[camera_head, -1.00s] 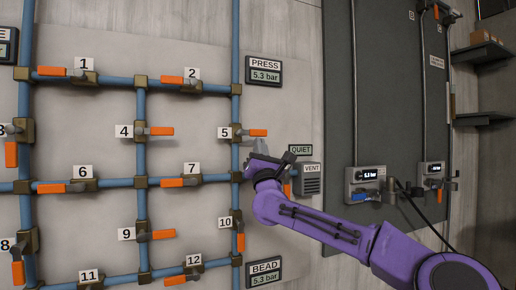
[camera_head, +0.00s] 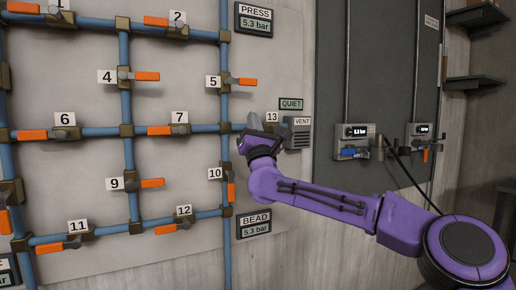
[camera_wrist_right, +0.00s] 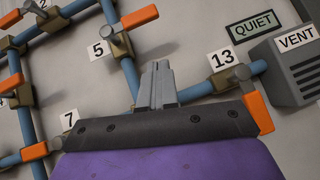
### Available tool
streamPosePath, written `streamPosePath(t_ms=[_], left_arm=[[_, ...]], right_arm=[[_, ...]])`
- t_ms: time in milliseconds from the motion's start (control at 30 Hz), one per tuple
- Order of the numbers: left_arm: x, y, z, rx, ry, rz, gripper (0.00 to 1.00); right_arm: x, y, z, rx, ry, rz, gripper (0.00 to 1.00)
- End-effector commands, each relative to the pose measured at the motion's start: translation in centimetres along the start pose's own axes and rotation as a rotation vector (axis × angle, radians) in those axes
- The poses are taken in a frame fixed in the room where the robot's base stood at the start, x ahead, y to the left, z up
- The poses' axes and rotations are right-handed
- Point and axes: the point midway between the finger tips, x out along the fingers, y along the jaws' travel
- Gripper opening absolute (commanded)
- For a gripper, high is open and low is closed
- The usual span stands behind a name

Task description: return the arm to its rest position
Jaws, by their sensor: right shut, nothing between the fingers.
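My right arm (camera_head: 320,198) is purple and reaches in from the right in the head view. Its gripper (camera_head: 253,121) is in front of the pipe panel, between valve 7 and the vent box. In the right wrist view the gripper fingers (camera_wrist_right: 158,84) are pressed together with nothing between them, in front of the blue pipe between labels 7 and 13. The orange handle of valve 13 (camera_wrist_right: 257,113) is just right of the gripper. Whether the gripper touches the pipe I cannot tell. My left gripper is not in view.
The wall panel (camera_head: 60,190) carries blue pipes with several orange-handled valves. The vent box (camera_head: 298,133) and the QUIET sign (camera_head: 291,104) are close to the gripper. A dark board (camera_head: 380,80) stands to the right.

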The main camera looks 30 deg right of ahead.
Motion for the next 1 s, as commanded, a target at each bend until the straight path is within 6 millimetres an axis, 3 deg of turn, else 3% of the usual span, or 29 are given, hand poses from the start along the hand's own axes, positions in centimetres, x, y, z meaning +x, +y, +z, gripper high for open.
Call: streamPosePath(t_ms=[100,233,567,700,767,867,1000], left_arm=[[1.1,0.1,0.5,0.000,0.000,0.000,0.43],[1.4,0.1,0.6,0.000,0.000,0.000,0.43],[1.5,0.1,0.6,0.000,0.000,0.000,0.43],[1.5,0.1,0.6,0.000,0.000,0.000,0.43],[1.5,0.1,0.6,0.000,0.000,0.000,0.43],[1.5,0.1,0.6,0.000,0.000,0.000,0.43],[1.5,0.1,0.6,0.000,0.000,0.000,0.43]], right_arm=[[-3.1,-0.6,-0.1,0.002,0.002,0.000,0.00],[-5.1,-0.9,0.0,0.001,0.002,0.000,0.00],[-5.9,-0.9,0.1,-0.036,0.001,0.001,0.00],[-6.5,-0.7,-0.8,-0.339,0.037,0.000,0.00],[-8.4,-0.1,-3.7,-0.563,0.117,0.033,0.00],[-14.1,1.5,-11.3,-0.932,0.285,0.176,0.00],[-23.2,1.8,-20.5,-1.295,0.474,0.418,0.00]])
